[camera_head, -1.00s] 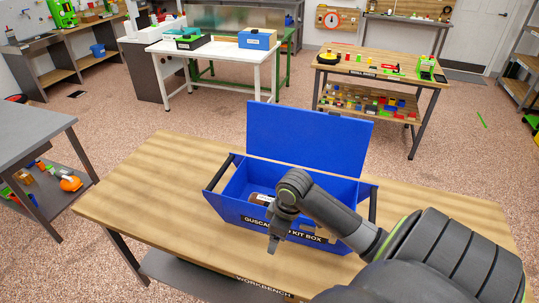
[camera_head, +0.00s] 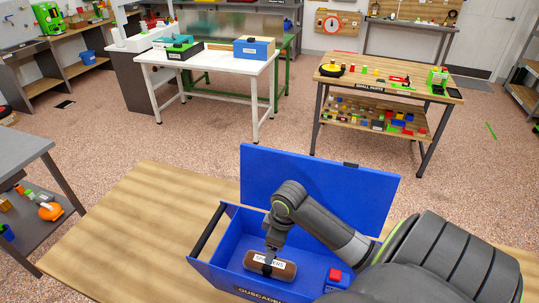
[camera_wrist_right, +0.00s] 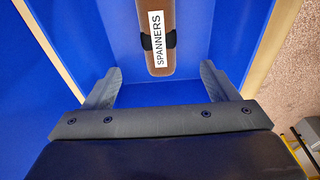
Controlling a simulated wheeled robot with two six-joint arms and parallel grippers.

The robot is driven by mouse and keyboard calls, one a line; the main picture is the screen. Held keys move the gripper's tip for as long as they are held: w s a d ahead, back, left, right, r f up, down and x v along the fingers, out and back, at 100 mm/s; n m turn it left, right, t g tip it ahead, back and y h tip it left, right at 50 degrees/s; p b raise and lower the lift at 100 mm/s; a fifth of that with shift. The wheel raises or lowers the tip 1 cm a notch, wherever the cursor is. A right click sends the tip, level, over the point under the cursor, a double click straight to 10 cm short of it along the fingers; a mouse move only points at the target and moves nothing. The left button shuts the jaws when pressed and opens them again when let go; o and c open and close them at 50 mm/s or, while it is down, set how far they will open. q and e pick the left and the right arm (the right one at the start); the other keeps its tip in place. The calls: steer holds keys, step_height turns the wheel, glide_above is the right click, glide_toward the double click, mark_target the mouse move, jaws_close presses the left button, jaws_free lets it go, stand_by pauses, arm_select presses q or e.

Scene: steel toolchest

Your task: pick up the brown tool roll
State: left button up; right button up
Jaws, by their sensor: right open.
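The brown tool roll (camera_head: 286,270), with a white "SPANNERS" label, lies on the floor of the open blue kit box (camera_head: 214,274). In the right wrist view, the tool roll (camera_wrist_right: 183,22) has a dark strap around it and extends out of the top edge. My right gripper (camera_head: 271,256) is over the roll inside the box. In the right wrist view, the right gripper's fingers (camera_wrist_right: 159,80) are wide apart, with the near end of the roll ahead, between their lines. Nothing is held. My left gripper is not in view.
A red and blue item (camera_head: 337,278) lies in the box right of the roll. The box's raised lid (camera_head: 300,185) stands behind my arm, and a dark handle bar (camera_head: 207,231) runs along its left side. The workbench (camera_head: 130,225) is clear to the left.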

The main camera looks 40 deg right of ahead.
mark_target(269, 266)
steer(key=f, duration=0.5)
steer(key=w+f, duration=0.1)
steer(key=f, duration=0.1)
steer(key=shift+a+f+p, duration=0.2)
steer(key=shift+a+p, duration=0.1)
steer(key=shift+p, duration=0.1)
steer(key=shift+f, duration=0.45)
steer(key=shift+w+f, duration=0.1)
steer(key=shift+f, duration=0.4)
steer(key=shift+w+f+p, duration=0.15)
steer(key=shift+f+p, duration=0.2)
steer(key=shift+f, duration=0.7)
steer(key=shift+w+f+p, duration=0.1)
steer(key=shift+f+p, duration=0.2)
steer(key=shift+f, duration=0.75)
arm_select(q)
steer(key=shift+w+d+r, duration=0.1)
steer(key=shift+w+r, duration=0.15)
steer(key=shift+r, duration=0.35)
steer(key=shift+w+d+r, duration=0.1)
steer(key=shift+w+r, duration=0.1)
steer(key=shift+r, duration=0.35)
arm_select(e)
steer(key=c, duration=1.3)
steer(key=shift+o, duration=0.2)
